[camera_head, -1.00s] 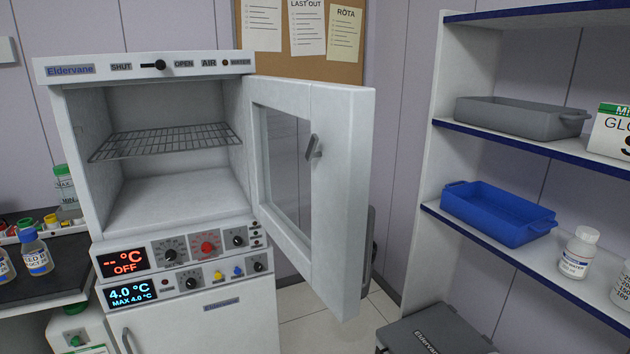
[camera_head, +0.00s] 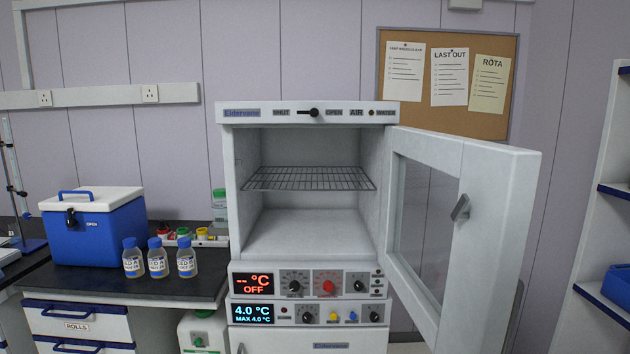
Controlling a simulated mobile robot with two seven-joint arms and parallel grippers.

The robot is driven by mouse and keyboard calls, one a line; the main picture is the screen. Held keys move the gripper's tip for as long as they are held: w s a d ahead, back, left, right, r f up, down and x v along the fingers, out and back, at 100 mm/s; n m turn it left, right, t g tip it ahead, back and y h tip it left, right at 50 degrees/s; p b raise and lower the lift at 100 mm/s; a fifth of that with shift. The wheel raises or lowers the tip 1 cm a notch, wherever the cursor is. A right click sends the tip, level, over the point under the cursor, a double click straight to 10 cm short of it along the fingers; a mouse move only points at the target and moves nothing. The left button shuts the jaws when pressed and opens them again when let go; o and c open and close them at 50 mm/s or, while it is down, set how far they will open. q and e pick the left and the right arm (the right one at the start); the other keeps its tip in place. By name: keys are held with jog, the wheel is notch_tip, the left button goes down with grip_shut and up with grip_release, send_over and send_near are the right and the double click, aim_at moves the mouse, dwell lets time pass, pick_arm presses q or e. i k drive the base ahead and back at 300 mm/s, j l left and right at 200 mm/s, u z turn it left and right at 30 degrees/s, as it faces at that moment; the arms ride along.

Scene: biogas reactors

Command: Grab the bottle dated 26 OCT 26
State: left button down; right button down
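Three small blue-capped bottles with yellowish liquid stand upright in a row on the dark bench, left of the open cabinet: a left bottle (camera_head: 133,258), a middle bottle (camera_head: 157,258) and a right bottle (camera_head: 187,258). Their labels are too small to read surely, so I cannot tell which one bears 26 OCT 26. Neither of my grippers shows in the head view.
A blue cool box (camera_head: 95,230) with a white lid stands left of the bottles. The white cabinet (camera_head: 310,215) is empty but for a wire shelf; its door (camera_head: 470,225) stands open to the right. Colourful-capped items (camera_head: 190,236) sit behind the bottles. Bench (camera_head: 140,288) front is clear.

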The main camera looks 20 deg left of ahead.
aim_at(186, 257)
jog(key=u, duration=1.55)
jog(key=i+l+z, duration=0.15)
jog(key=i+z, duration=0.15)
jog(key=i, duration=0.45)
jog(key=i+z, duration=0.3)
jog(key=i, duration=0.4)
